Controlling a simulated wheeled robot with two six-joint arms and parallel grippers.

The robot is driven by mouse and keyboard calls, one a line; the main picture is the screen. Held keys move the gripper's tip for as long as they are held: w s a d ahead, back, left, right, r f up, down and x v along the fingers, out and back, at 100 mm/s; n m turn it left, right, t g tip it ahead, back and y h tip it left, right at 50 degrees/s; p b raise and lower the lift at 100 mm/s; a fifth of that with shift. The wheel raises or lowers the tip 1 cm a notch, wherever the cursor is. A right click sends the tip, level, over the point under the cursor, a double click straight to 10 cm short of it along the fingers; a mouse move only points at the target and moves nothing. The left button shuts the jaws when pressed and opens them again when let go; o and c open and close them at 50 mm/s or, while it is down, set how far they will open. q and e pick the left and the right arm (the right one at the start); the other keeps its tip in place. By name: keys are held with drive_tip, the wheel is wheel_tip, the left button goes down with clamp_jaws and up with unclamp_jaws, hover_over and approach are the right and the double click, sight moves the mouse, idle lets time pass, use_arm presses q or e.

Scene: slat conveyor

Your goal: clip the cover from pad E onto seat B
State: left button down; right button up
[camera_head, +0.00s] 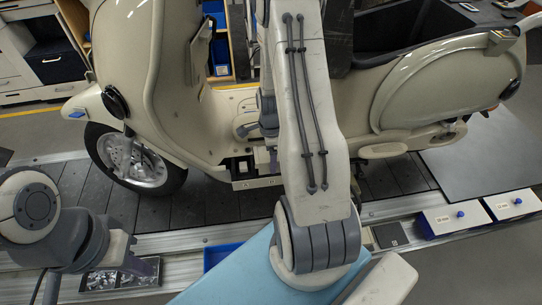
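My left gripper (112,250) is at the lower left, beside a small metal tray. Its fingers blend with the tray behind, so I cannot tell how far apart they are. My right arm stands large across the middle. Its wrist reaches down behind the arm to the scooter's footboard, and the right gripper's fingertips are mostly hidden there. A dark block with small white labels (257,183) sits low on the scooter below the footboard. I cannot read which seat is B. I cannot make out the cover or pad E; my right arm hides part of the rail.
A cream scooter (122,45) stands on the dark slat conveyor (205,203). The small metal tray (102,281) and a blue bin (217,254) are at the near rail. White boxes with blue knobs (455,222) and a dark plate (485,160) are at right.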

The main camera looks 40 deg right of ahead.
drive_tip(key=shift+f, duration=0.55)
idle(1.5)
drive_tip(key=o, duration=1.2)
